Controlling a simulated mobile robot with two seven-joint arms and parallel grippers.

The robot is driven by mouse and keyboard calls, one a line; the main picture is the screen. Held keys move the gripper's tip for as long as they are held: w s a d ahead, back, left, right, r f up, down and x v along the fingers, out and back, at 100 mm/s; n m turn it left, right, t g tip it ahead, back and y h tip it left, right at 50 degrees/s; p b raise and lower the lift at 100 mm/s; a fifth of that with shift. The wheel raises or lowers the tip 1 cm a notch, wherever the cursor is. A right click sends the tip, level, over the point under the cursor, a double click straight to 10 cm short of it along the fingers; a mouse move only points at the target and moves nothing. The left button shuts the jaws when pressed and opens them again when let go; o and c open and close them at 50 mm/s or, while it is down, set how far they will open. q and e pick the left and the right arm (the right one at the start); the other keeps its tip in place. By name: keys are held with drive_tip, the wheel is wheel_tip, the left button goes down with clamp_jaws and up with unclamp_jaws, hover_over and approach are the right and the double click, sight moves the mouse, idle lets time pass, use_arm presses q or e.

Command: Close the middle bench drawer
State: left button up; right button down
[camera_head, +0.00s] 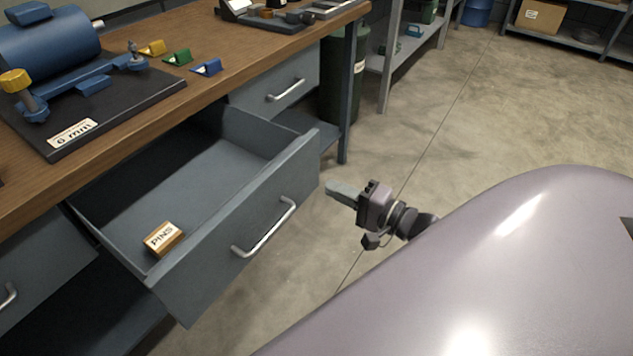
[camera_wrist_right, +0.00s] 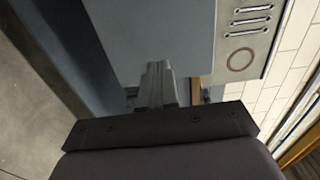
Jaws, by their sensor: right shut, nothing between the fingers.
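The middle bench drawer (camera_head: 190,190) stands pulled well out from under the wooden bench. Its grey front has a silver bar handle (camera_head: 264,228), and a small box labelled PINS (camera_head: 162,239) lies inside near the front left corner. My right gripper (camera_head: 333,190) is shut and empty, just to the right of the drawer front's right end. A small gap seems to separate them in the head view; contact is hard to judge. In the right wrist view the closed fingers (camera_wrist_right: 158,82) point at a grey panel, which I cannot identify for sure. My left gripper is not in view.
Closed drawers flank it, one at right (camera_head: 280,88) and one at left (camera_head: 40,265). A bench leg (camera_head: 347,95) and a dark green bin (camera_head: 348,80) stand behind. The benchtop holds a blue motor (camera_head: 50,45) on a black board and small coloured blocks. Floor at right is clear.

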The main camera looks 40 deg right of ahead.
sight(304, 175)
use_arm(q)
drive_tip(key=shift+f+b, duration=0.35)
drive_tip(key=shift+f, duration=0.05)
use_arm(e)
drive_tip(key=shift+x, duration=2.7)
